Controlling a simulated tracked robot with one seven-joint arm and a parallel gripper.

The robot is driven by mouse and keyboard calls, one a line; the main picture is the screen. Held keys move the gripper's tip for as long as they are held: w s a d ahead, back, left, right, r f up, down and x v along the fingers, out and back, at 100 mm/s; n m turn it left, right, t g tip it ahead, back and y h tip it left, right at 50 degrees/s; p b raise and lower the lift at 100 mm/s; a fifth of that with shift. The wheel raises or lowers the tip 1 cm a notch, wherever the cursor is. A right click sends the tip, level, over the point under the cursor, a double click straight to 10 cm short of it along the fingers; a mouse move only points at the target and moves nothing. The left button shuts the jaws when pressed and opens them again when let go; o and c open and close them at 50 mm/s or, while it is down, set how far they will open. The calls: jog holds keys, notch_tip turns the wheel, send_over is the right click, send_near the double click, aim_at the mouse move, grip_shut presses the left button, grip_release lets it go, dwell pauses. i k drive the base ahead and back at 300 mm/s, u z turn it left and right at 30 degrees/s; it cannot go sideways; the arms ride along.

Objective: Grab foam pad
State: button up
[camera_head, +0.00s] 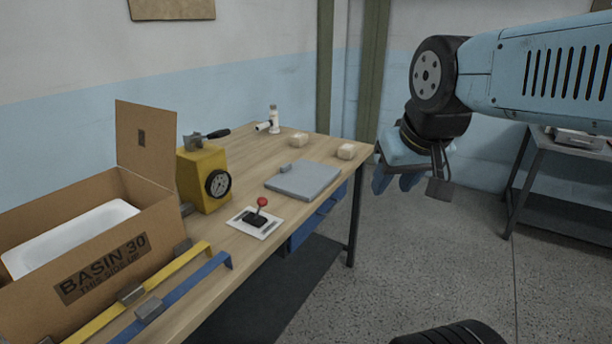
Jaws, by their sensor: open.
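Two small cream blocks that look like foam pads lie near the far right end of the wooden table. One foam pad (346,151) is close to the table's right edge, and the other foam pad (298,140) is a little further left. My gripper (396,184) hangs off the table's right end, to the right of the nearer pad and apart from it. Its blue fingers point down, open, with nothing visible between them.
A cardboard box (150,226) holds a white basin. Yellow and blue bars lie in front. A dark bench (560,180) stands right.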

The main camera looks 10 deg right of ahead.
aim_at(303, 180)
jog(key=z, duration=0.5)
jog(key=i, duration=0.8)
jog(key=z, duration=0.4)
jog(key=i, duration=1.05)
jog(key=u, duration=0.75)
jog(key=k, duration=0.8)
jog(key=u, duration=0.2)
jog(key=i, duration=0.85)
jog(key=z, duration=0.1)
